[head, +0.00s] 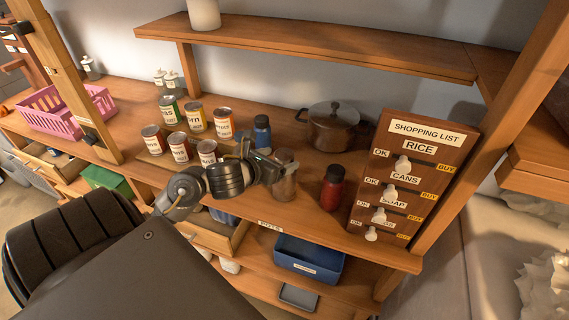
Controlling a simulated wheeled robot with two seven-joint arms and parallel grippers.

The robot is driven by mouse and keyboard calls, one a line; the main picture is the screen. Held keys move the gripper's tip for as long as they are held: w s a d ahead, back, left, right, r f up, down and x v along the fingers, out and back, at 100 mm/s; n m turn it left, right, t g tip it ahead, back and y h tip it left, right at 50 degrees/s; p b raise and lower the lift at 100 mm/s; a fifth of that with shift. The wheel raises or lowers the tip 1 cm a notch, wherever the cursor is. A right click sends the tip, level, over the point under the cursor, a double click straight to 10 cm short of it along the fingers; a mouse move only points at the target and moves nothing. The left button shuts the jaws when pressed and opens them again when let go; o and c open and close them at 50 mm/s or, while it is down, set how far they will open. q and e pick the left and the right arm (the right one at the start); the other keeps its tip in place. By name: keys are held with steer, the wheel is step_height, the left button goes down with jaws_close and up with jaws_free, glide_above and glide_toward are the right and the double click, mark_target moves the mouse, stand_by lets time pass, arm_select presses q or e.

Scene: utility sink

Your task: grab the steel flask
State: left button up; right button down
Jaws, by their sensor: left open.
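The steel flask (287,183) is a shiny metallic cylinder standing upright on the wooden counter, near its front edge. My left gripper (268,167) is open at the flask's left side, close to its upper part. The gripper and wrist hide part of the flask's left side. I cannot tell whether a finger touches it. My right gripper is not in view.
A red bottle (332,188) stands right of the flask, and a blue bottle (262,131) stands behind the gripper. Several cans (180,147) are at left. A lidded pot (333,127) is behind, and a shopping list board (414,180) at right. An upper shelf (310,47) overhangs the counter.

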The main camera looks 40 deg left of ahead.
mark_target(284, 157)
arm_select(q)
steer(key=x, duration=0.3)
steer(key=shift+w+f, duration=0.15)
steer(key=shift+w, duration=0.05)
steer(key=shift+s, duration=0.1)
steer(key=shift+c, duration=1.1)
jaws_close()
steer(key=shift+r, duration=0.2)
